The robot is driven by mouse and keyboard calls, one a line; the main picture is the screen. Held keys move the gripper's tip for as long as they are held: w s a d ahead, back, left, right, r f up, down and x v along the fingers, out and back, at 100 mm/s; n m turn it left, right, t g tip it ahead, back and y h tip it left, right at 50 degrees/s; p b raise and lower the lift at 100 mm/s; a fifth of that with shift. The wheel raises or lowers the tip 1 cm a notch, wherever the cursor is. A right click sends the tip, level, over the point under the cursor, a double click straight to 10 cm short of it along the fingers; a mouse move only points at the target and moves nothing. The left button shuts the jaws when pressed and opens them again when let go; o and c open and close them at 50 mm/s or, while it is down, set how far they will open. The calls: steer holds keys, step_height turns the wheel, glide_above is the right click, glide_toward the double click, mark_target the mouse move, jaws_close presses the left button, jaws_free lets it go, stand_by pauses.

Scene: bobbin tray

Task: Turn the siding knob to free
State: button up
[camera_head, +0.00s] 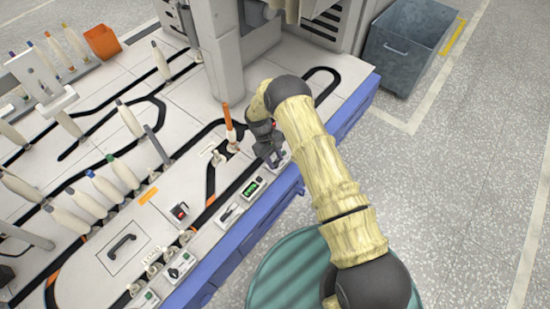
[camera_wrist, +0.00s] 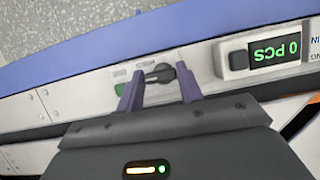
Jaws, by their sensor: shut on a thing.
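The siding knob (camera_wrist: 162,73) is a small black selector with a pointer handle on a pale plate in the wrist view. The handle lies roughly sideways, its narrow end toward the left, where a green mark (camera_wrist: 121,89) shows. The small lettering on the plate is unreadable. My gripper (camera_wrist: 158,88) has its two purple fingers on either side of the handle and is shut on it. In the head view my gripper (camera_head: 272,156) is down at the front edge of the white machine top (camera_head: 190,185), and it mostly hides the knob there.
A counter with a green display (camera_head: 252,188) sits beside the knob; it reads 0 PCS in the wrist view (camera_wrist: 265,52). Another control plate with a dark knob (camera_head: 180,268) is farther along the edge. An orange-topped bobbin (camera_head: 230,128) stands close left of my gripper.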

steer(key=shift+w+a+r+n, duration=0.15)
steer(key=shift+w+n, duration=0.15)
steer(key=o, duration=0.8)
steer(key=shift+o, duration=0.9)
steer(key=shift+s, duration=0.15)
steer(key=p+v, duration=0.3)
steer(key=v, duration=1.4)
steer(key=shift+s+r+p, duration=0.15)
steer(key=shift+p, duration=0.15)
